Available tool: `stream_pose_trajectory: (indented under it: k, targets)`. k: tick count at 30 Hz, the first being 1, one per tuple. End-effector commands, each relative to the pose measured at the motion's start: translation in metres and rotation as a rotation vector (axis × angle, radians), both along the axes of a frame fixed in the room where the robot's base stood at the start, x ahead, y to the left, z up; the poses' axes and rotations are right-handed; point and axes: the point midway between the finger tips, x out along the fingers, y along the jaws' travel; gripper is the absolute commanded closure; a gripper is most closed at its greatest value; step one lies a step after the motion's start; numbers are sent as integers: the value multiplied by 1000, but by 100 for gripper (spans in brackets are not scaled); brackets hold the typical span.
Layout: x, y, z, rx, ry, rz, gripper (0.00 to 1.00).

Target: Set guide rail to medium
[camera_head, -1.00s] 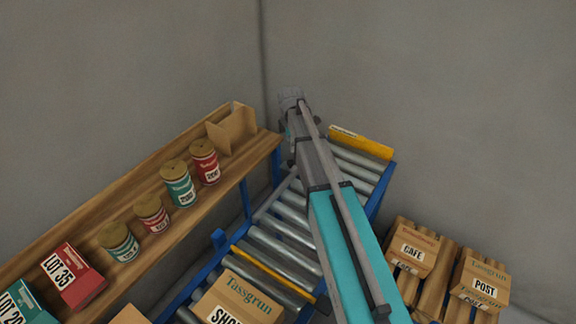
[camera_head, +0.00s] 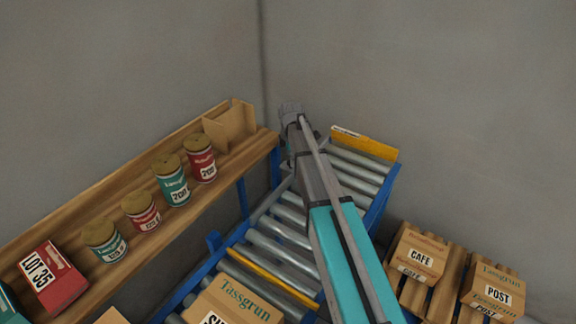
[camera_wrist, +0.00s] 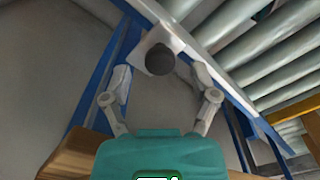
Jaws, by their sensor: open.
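In the wrist view, a dark round knob (camera_wrist: 160,60) sits on a pale plate (camera_wrist: 150,32) that joins a pale rail (camera_wrist: 217,76) along the roller conveyor's edge. I take this rail to be the guide rail; its setting marks do not show. My gripper (camera_wrist: 161,80) is open, with one finger to each side just below the knob. The knob lies between and a little beyond the fingertips; I cannot tell whether they touch it.
The roller conveyor (camera_head: 284,235) has blue sides and a yellow end stop (camera_head: 364,144). A wooden shelf (camera_head: 222,180) with several cans and boxes runs along its left. A large carton (camera_head: 238,300) lies on the near rollers. Boxes stand at right, including the CAFE box (camera_head: 421,258).

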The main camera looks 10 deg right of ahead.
Motion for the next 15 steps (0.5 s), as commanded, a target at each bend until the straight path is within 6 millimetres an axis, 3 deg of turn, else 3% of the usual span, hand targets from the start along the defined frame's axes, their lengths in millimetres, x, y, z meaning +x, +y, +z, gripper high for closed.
stream_pose_trajectory:
  k: [6,15]
  targets:
    - [0,0,-12,0,0,0,24]
    - [0,0,-14,0,0,-1,24]
